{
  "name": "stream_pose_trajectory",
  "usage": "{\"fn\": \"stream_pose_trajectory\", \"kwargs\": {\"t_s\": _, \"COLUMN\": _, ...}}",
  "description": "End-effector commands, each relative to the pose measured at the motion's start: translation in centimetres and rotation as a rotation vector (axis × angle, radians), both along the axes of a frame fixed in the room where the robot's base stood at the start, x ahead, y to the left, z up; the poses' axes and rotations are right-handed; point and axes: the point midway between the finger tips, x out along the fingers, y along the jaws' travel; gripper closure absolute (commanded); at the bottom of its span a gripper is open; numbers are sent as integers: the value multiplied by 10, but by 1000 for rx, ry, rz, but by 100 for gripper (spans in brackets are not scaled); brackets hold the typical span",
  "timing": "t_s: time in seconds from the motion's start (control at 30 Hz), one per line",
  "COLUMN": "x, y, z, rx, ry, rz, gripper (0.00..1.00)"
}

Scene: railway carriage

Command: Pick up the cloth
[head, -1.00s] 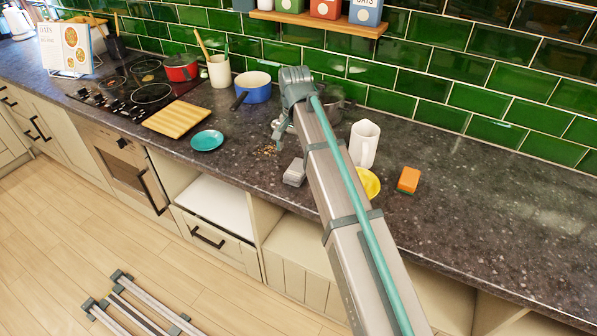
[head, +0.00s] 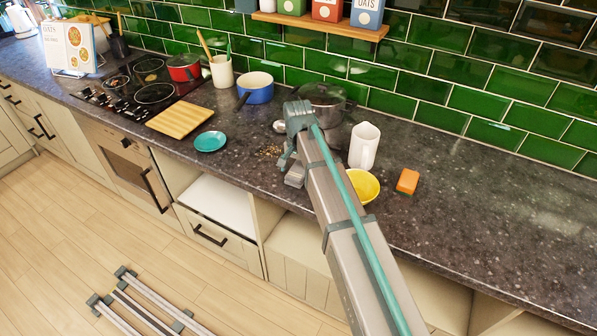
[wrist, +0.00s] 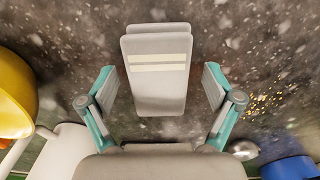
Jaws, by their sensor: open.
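The cloth (wrist: 158,98) is a grey folded pad with two pale stripes, lying on the dark counter in the wrist view. In the head view the cloth (head: 295,178) is near the counter's front edge, partly hidden by my arm. My gripper (wrist: 159,84) is open, with one teal-and-grey finger on each side of the cloth and a gap on both sides. In the head view my gripper (head: 286,163) is just above or beside the cloth, largely hidden behind my arm. I cannot tell its exact height over the counter.
Crumbs (head: 269,152) lie left of the cloth, near a teal plate (head: 210,141). A yellow bowl (head: 366,190), white jug (head: 364,146) and orange sponge (head: 407,181) stand to the right. A blue pot (head: 258,94) and a dark lidded pot (head: 325,108) are behind. The far right counter is clear.

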Motion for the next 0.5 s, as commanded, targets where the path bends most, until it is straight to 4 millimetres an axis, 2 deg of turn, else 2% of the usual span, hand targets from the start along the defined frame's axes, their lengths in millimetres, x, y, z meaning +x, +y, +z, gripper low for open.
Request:
{"fn": "stream_pose_trajectory", "kwargs": {"t_s": 0.13, "x": 0, "y": 0, "z": 0, "rx": 0, "ry": 0, "rz": 0, "gripper": 10}}
{"fn": "stream_pose_trajectory", "kwargs": {"t_s": 0.5, "x": 0, "y": 0, "z": 0, "rx": 0, "ry": 0, "rz": 0, "gripper": 72}}
